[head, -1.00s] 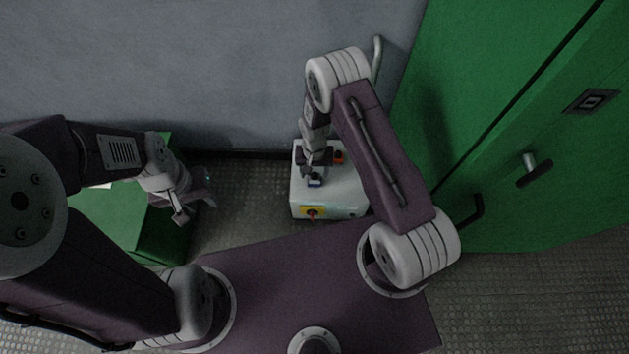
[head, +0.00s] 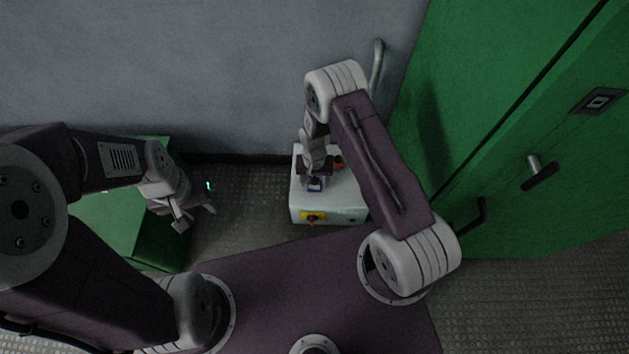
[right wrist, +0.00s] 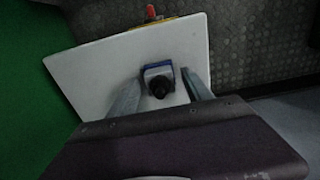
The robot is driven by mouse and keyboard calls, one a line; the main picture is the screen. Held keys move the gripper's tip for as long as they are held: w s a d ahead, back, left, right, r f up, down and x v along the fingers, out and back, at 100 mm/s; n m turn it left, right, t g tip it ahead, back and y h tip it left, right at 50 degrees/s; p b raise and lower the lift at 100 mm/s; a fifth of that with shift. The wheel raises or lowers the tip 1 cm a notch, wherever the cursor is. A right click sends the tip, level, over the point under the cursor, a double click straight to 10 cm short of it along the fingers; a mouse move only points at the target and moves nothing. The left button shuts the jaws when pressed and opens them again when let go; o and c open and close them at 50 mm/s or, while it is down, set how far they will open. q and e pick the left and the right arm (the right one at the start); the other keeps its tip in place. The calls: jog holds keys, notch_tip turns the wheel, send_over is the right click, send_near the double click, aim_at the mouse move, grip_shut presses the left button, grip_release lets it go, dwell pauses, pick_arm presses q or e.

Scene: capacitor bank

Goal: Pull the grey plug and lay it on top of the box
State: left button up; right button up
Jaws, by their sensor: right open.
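The white box (head: 345,205) stands on the floor by the wall. In the right wrist view its pale top (right wrist: 90,75) fills the middle. A grey plug (right wrist: 151,73) with a dark round end sits on the box top, with a blue edge around it. My right gripper (right wrist: 162,88) is open and points down at the box, one finger on each side of the plug; I cannot tell whether they touch it. In the head view the right gripper (head: 315,177) hides most of the plug. My left gripper (head: 195,216) hangs open and empty left of the box.
An orange-red part (head: 338,162) sits on the box top beside the right gripper. A red knob on a yellow plate (head: 312,216) is on the box's front. A green cabinet (head: 480,130) stands right, a green block (head: 150,235) left. Bare floor (head: 240,185) lies between block and box.

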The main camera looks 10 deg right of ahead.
aim_at(314, 177)
dwell(0.7)
grip_shut()
jog(key=shift+r, duration=0.1)
jog(key=shift+r+p, duration=2.9)
jog(key=shift+r, duration=0.05)
